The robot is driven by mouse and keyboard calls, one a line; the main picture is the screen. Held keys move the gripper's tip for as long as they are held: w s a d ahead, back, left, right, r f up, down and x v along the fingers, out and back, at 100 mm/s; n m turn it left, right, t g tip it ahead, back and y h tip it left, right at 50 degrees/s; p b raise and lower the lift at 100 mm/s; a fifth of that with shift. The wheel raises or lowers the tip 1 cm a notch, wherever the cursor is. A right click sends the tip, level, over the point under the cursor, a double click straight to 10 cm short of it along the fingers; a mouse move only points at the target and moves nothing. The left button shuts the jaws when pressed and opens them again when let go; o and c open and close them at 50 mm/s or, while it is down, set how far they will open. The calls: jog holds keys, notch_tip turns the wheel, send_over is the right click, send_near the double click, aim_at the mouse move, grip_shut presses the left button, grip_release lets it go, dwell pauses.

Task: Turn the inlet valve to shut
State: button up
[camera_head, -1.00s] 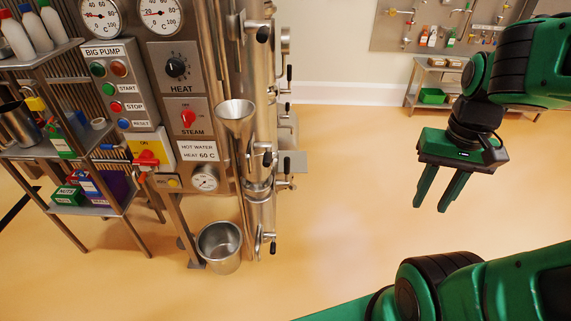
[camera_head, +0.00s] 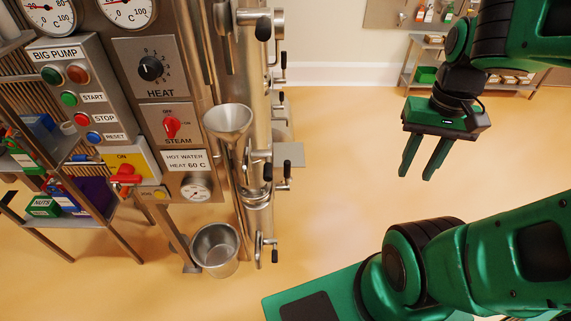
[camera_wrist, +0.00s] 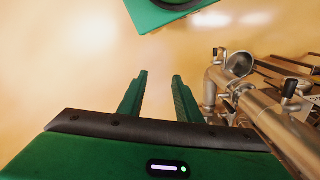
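Several valves with black handles sit on the upright steel pipework, and I cannot tell which is the inlet valve. One handle (camera_head: 267,171) is beside the funnel, one (camera_head: 287,169) is just right of it, and a lower one (camera_head: 274,255) is near the pipe's bottom end. An upper handle (camera_head: 263,29) is at the top. The steel funnel (camera_head: 228,121) is left of the pipe. My gripper (camera_head: 418,172) is open and empty, well to the right of the valves. In the wrist view its fingers (camera_wrist: 160,77) are apart, with a black handle (camera_wrist: 290,88) to the right.
A control panel (camera_head: 160,110) with gauges, knobs and a red switch stands left of the pipework. A steel bucket (camera_head: 216,249) is below the funnel. A shelf rack (camera_head: 95,225) is at the left. Open floor (camera_head: 340,200) lies between the pipework and my arm.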

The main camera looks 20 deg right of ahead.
jog(key=shift+o, duration=0.7)
jog(key=shift+s+r, duration=0.25)
jog(key=shift+s, duration=0.2)
jog(key=m+t+y, duration=0.2)
jog(key=m+y, duration=1.1)
jog(key=y, duration=0.5)
send_near(287, 166)
jog(key=a, duration=0.3)
jog(key=w+a+f, duration=0.1)
jog(key=a, duration=0.2)
jog(key=w+a, duration=0.1)
jog(key=a, duration=0.2)
jog(key=shift+a+f, duration=0.2)
jog(key=shift+w, duration=0.1)
grip_shut()
